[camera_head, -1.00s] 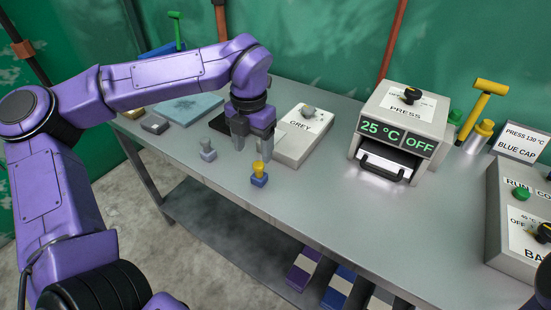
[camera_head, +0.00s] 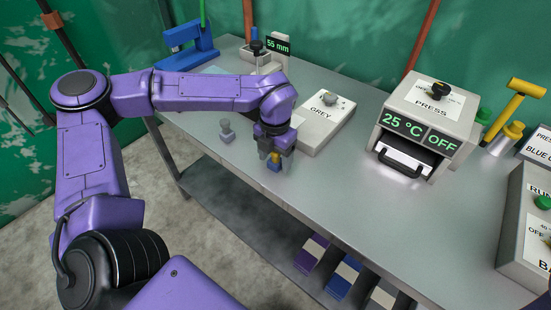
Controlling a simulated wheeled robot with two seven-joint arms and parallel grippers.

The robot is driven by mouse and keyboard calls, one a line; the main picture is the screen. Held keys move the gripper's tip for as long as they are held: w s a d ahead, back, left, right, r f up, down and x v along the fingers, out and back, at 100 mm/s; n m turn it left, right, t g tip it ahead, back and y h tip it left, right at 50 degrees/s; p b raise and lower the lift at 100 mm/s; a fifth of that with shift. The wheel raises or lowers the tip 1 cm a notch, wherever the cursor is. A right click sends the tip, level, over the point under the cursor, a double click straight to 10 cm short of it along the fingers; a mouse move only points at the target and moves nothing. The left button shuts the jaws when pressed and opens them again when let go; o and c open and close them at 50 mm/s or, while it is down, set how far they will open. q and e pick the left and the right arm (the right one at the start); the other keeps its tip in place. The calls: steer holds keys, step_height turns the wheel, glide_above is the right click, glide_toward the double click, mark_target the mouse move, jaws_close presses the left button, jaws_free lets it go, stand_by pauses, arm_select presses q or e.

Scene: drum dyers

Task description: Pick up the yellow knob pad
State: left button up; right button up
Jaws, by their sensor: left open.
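The yellow knob pad (camera_head: 274,167) is a small blue block with a yellow knob, standing on the grey table near its front edge. My left gripper (camera_head: 275,156) points down over it, with its open fingers at the knob. The fingers partly hide the knob, and I cannot tell whether they touch it. My right gripper is out of view.
A similar pad with a grey knob (camera_head: 226,131) stands to the left. The GREY box (camera_head: 325,126) is just behind and right of my left gripper. The press (camera_head: 427,125) stands farther right. Bare table (camera_head: 340,190) lies between the pad and the press.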

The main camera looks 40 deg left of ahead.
arm_select(q)
steer(key=c, duration=1.1)
steer(key=shift+r, duration=0.1)
